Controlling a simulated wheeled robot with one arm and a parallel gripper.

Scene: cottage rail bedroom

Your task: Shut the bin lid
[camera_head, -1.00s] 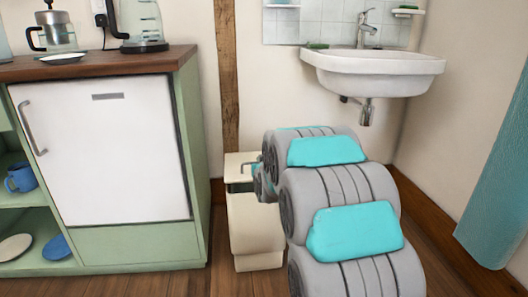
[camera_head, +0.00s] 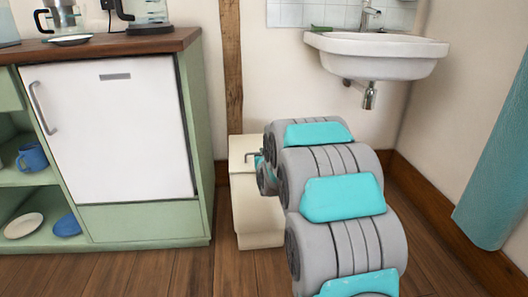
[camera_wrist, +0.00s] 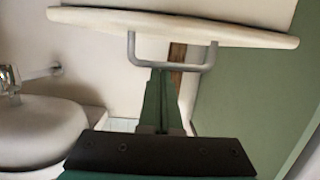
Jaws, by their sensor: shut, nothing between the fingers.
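The cream bin (camera_head: 258,212) stands on the floor between the green cabinet and the sink, partly hidden by my arm. Its lid (camera_head: 242,145) shows at the top, beside the wall; how far it is tilted is hard to tell. In the wrist view the pale lid (camera_wrist: 100,20) crosses the top, with a grey U-shaped handle (camera_wrist: 214,55) on it. My gripper (camera_wrist: 161,74) is shut and empty, its fingertips at the handle's crossbar. Whether they touch it cannot be told. In the head view my arm hides the fingers.
The green cabinet (camera_head: 145,222) with a white door stands close to the bin's left. The sink (camera_head: 375,55) hangs on the wall to the right. A teal towel (camera_head: 495,165) hangs at the far right. Wooden floor lies open in front.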

